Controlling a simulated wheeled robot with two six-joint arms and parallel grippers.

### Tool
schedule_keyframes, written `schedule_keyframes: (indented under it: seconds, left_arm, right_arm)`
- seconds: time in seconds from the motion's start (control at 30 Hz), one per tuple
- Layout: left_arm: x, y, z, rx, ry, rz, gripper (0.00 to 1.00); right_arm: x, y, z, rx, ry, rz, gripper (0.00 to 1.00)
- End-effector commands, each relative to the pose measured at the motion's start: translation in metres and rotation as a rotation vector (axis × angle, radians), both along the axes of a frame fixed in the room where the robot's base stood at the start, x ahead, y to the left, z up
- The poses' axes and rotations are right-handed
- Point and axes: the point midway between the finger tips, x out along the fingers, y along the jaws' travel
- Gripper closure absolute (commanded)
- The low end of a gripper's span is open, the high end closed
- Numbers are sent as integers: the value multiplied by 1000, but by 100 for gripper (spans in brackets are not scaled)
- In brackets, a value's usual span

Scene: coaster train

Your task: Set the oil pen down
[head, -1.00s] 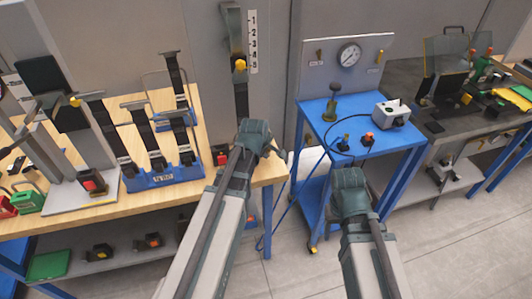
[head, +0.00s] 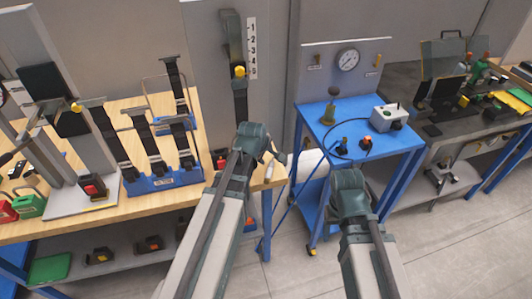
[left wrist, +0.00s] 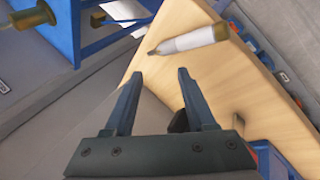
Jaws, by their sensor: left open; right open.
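The oil pen (left wrist: 193,40) has a white barrel, a brass-coloured end and a thin tip. In the left wrist view it lies on its side on the wooden bench top (left wrist: 210,75), near an edge. My left gripper (left wrist: 159,76) is open and empty, its fingertips short of the pen with a gap between them. In the head view my left gripper (head: 256,140) is over the bench's right end, and its arm hides part of that area. My right gripper (head: 350,183) is open in front of the blue cart (head: 335,145), with nothing seen in it.
A blue rack (head: 165,183) with upright black straps stands on the bench (head: 125,200), left of my left gripper. The blue cart carries a gauge panel (head: 348,60) and a grey control box (head: 388,117). A dark workbench (head: 440,130) stands at the right.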

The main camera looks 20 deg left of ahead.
Motion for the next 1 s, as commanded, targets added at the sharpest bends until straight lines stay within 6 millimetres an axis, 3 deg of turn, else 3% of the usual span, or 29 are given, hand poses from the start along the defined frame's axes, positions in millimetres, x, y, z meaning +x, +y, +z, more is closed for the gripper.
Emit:
schedule_keyframes:
  seconds: [0.03, 0.53, 0.87, 1.0]
  left_arm:
    - [-5, 0, 12, 0, 0, 0, 44]
    - [-48, -1, 82, -1, 0, 1, 44]
    - [-55, -3, 89, 6, 6, -15, 44]
    - [-72, -37, 79, 97, 89, -227, 44]
  right_arm:
    - [0, 0, 12, 0, 0, 0, 36]
    - [0, 0, 82, 0, 0, 2, 36]
    - [0, 0, 89, 0, 0, 2, 36]
    - [0, 0, 89, 0, 0, 2, 36]
